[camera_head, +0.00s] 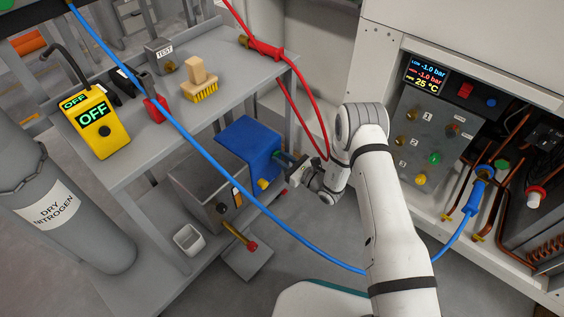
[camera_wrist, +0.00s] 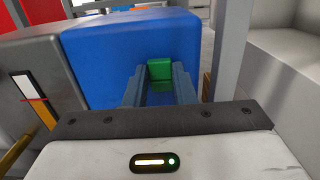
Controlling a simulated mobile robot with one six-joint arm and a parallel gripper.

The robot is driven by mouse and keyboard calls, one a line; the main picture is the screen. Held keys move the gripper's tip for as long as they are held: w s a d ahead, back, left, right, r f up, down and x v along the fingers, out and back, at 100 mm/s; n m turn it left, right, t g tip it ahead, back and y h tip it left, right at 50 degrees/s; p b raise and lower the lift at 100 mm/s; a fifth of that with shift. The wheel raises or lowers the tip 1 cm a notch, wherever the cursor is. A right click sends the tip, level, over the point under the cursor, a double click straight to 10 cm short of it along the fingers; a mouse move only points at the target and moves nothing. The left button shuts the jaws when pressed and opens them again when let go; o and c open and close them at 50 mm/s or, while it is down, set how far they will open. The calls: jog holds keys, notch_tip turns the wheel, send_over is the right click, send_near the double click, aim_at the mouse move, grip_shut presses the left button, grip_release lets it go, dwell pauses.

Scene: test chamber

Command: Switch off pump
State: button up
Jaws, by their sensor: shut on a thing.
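The pump, with a blue housing (camera_head: 243,143) and a grey body (camera_head: 203,190), stands on the lower shelf of the grey bench. In the wrist view its blue housing (camera_wrist: 105,55) fills much of the upper half. A green switch (camera_wrist: 160,69) sits on the face of the blue housing. My gripper (camera_head: 283,158) reaches the right side of the blue housing. In the wrist view my gripper (camera_wrist: 160,83) has its two fingers on either side of the green switch and is shut on it. The switch's far side is hidden, and I see no marking on it.
A yellow meter (camera_head: 98,125) reading OFF, a brush (camera_head: 200,82) and a TEST box (camera_head: 160,54) are on the bench top. A blue hose (camera_head: 220,172) crosses in front of the pump. A nitrogen cylinder (camera_head: 60,215) stands left; an open cabinet (camera_head: 440,65) stands right.

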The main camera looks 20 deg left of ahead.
jog(key=shift+d, duration=0.1)
jog(key=o, duration=1)
jog(key=p+v, duration=0.2)
jog(key=v, duration=0.5)
jog(key=shift+s+d+f+p, duration=0.1)
jog(key=shift+s+d+p, duration=0.05)
jog(key=shift+d+p, duration=0.2)
